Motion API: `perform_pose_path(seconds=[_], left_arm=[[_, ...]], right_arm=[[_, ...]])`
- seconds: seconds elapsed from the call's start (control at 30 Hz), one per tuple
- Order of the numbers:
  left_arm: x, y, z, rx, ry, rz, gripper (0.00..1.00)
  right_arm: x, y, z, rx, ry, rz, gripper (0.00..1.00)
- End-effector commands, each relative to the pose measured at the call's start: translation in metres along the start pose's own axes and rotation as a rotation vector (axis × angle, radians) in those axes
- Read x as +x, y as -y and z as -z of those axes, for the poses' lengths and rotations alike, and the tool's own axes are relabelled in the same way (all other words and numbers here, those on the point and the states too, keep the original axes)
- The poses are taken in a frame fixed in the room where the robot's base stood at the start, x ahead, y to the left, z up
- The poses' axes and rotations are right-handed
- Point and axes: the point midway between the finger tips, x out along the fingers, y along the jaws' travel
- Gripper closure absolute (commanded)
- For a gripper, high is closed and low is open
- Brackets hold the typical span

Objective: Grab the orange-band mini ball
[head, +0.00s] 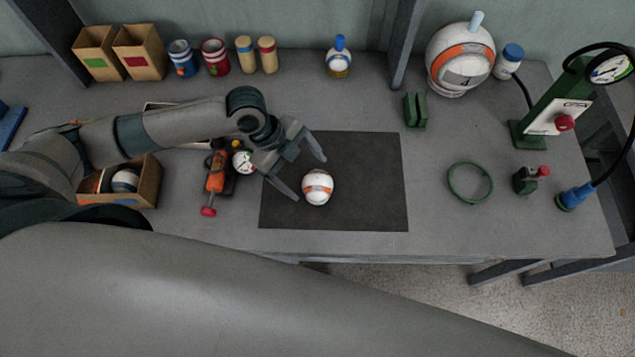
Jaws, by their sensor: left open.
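The mini ball (317,187) is white with orange bands and rests on the dark mat (365,160) in the middle of the table. My left gripper (312,178) reaches in from the left over the mat, and its two fingers are spread wide. One finger is up and left of the ball's far side, the other is beside its near left side. The ball appears to lie at or just beyond the opening between the fingertips. I cannot tell whether a finger touches it. My right gripper is not in view.
An orange pump tool (215,175) lies left of the mat. A cardboard box (148,182) with balls stands farther left. A large white-orange ball (460,72), a green gauge stand (548,110) and a green ring (470,182) are at the right. The mat's right half is clear.

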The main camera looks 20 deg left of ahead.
Motion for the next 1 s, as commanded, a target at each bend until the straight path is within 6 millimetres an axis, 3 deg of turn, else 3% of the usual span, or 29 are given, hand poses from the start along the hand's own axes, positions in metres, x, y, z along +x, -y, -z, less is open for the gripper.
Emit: perform_pose_path(seconds=[0.23, 0.6, 1.0], left_arm=[[0.011, 0.000, 0.007, -0.002, -0.003, -0.002, 0.18], [0.049, 0.001, 0.011, -0.001, -0.001, 0.000, 0.18], [0.052, 0.001, 0.010, 0.000, 0.000, 0.000, 0.18]], right_arm=[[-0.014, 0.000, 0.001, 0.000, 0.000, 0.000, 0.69], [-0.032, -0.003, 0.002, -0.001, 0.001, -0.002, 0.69], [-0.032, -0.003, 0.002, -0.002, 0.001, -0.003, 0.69]])
